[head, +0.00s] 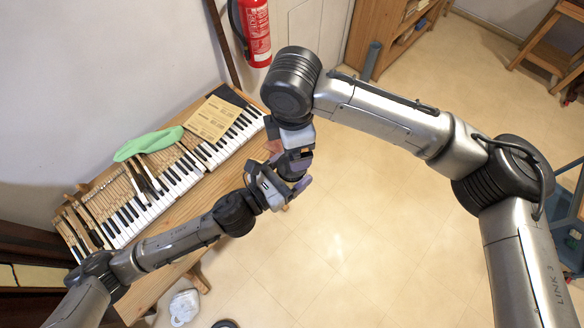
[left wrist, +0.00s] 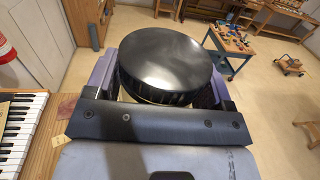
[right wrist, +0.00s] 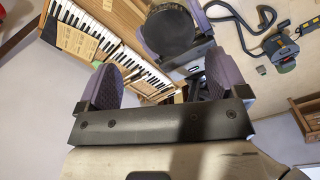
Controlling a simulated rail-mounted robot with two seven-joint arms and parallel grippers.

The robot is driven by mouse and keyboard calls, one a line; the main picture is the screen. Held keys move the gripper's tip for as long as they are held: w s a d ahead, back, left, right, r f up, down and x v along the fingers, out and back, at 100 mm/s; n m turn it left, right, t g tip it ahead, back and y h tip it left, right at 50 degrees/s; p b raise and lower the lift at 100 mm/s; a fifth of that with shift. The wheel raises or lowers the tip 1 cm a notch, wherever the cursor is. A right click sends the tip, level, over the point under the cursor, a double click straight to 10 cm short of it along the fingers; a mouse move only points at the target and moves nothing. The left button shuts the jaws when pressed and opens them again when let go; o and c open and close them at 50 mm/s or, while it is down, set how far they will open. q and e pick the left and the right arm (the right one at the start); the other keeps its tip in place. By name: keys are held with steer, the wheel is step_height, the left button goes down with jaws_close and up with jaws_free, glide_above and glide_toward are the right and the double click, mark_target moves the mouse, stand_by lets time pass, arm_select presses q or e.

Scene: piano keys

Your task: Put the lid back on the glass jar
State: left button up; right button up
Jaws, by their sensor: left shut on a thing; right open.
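A round glossy black lid (left wrist: 168,58) fills the middle of the left wrist view, between the purple fingers of my left gripper (head: 280,188), which is shut on it. A thin pale rim shows under its near edge. I cannot tell whether the glass jar is below it. The lid also shows in the right wrist view (right wrist: 169,30), beyond my right gripper (right wrist: 163,80). The right fingers are spread wide with nothing between them. In the head view the two grippers are close together beyond the bench's right edge, and the arms hide the lid there.
A wooden bench (head: 212,205) at the left carries piano keys (head: 150,206), a green cloth (head: 148,143) and a tan sheet (head: 212,118). A red extinguisher (head: 256,30) hangs on the wall. Open tiled floor (head: 365,235) lies right of the bench. A blue-framed tool table (left wrist: 232,45) stands farther off.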

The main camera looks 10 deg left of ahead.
mark_target(292, 175)
steer(key=shift+r+n, duration=0.5)
steer(key=shift+r, duration=0.3)
steer(key=n, duration=0.2)
steer(key=shift+s+f+n, duration=0.15)
steer(key=shift+s+n, duration=0.15)
steer(key=n, duration=0.3)
steer(key=shift+s+g, duration=0.1)
steer(key=shift+g, duration=0.2)
steer(key=shift+f, duration=0.1)
steer(key=shift+f, duration=3.9)
